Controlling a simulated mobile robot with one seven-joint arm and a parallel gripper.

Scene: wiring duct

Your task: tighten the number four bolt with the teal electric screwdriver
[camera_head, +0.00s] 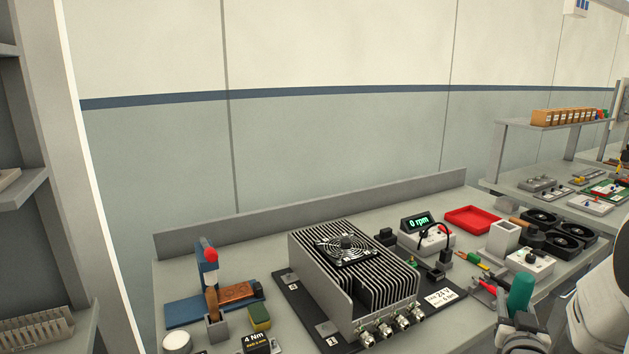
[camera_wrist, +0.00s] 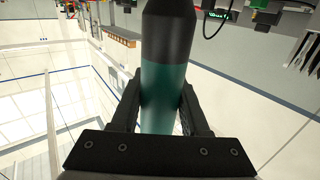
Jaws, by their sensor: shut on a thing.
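My gripper (camera_head: 522,328) is at the lower right of the head view, shut on the teal electric screwdriver (camera_head: 521,291). The screwdriver stands nearly upright in the jaws, its teal end up in the head view. In the wrist view its teal body (camera_wrist: 168,92) runs between the two dark fingers, with its black part (camera_wrist: 167,32) beyond; its tip is out of view. The finned heatsink unit (camera_head: 352,275) sits on a black base plate (camera_head: 306,318) with small white number labels, left of my gripper and apart from it. I cannot make out the number four bolt.
Connectors (camera_head: 390,329) stick out of the unit's front. Air above the unit is clear.

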